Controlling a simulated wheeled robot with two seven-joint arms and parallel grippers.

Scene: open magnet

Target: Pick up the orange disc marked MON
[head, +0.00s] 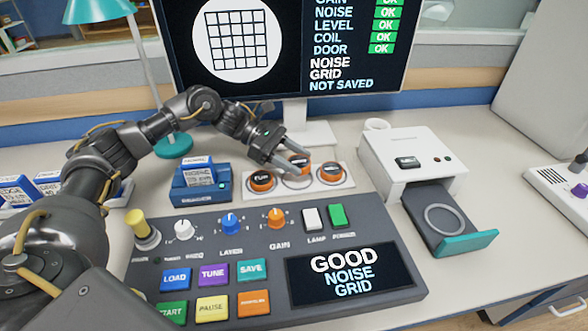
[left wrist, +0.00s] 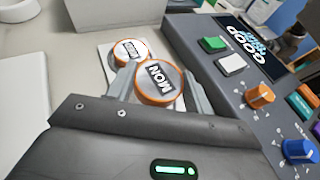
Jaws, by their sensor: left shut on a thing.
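The orange disc marked MON (left wrist: 158,82) has a pale top with a black label, and sits between the fingertips of my left gripper in the left wrist view. My left gripper (head: 293,158) is shut on this disc at the middle of the white holder (head: 343,187). In the head view the fingers partly cover the disc, and I cannot tell whether it is clear of the holder. Another orange disc (head: 262,181) stands left of it and a third (head: 331,173) right of it. My right gripper is not in view.
A control console (head: 260,240) with knobs and buttons lies in front of the holder. A blue box with cards (head: 203,186) stands left. A white machine (head: 412,158) with an open drawer (head: 450,222) stands right. The monitor (head: 290,50) is behind.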

